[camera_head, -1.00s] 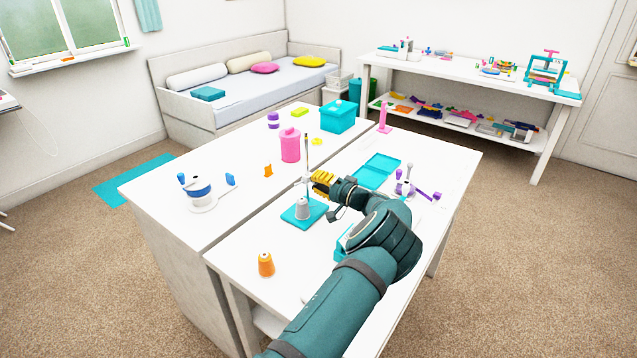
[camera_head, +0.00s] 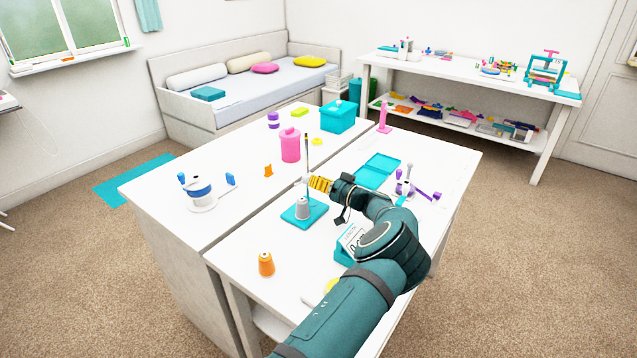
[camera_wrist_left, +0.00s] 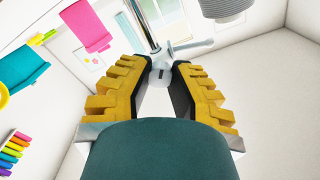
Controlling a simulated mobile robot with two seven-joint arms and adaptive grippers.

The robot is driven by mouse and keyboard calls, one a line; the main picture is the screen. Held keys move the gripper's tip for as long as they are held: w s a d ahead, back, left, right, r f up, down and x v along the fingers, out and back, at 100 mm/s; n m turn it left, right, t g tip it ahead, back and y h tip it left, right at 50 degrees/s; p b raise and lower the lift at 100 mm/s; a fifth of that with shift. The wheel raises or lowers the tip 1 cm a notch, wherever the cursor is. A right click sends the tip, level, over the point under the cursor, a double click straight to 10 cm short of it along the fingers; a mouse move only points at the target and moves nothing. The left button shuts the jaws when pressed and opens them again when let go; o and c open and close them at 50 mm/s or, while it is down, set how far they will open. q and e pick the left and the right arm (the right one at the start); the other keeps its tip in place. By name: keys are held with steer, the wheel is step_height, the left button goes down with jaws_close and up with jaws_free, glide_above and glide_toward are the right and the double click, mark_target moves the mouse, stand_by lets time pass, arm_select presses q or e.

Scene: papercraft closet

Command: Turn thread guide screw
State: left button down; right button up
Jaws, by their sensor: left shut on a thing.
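The thread stand has a turquoise base (camera_head: 304,217), a grey thread cone (camera_head: 303,208) and a thin upright rod (camera_head: 307,150). My left gripper (camera_head: 310,182) reaches the rod from the right at mid-height, above the base. In the left wrist view, its yellow ridged fingers (camera_wrist_left: 162,70) are shut on the small grey thread guide screw (camera_wrist_left: 161,73) beside the metal rod (camera_wrist_left: 143,22). A pale guide arm (camera_wrist_left: 190,46) sticks out there towards a grey cone (camera_wrist_left: 228,8). The fingers hide part of the screw. My right gripper is out of view.
A pink canister (camera_head: 290,145) and a spool holder (camera_head: 200,190) stand beyond the stand. A turquoise tray (camera_head: 379,170), a purple-and-white device (camera_head: 404,185) and a turquoise box with a display (camera_head: 349,240) lie near my arm.

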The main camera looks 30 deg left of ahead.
mark_target(307, 150)
arm_select(q)
steer(key=shift+s+f+n, duration=0.2)
steer(key=shift+f+n, duration=0.15)
steer(key=shift+n, duration=0.05)
steer(key=c, duration=0.8)
jaws_free()
steer(key=shift+a, duration=0.15)
steer(key=shift+r, duration=0.15)
steer(key=shift+w+r, duration=0.1)
steer(key=shift+r, duration=0.15)
step_height(307, 150, up, 10)
steer(key=shift+f, duration=0.25)
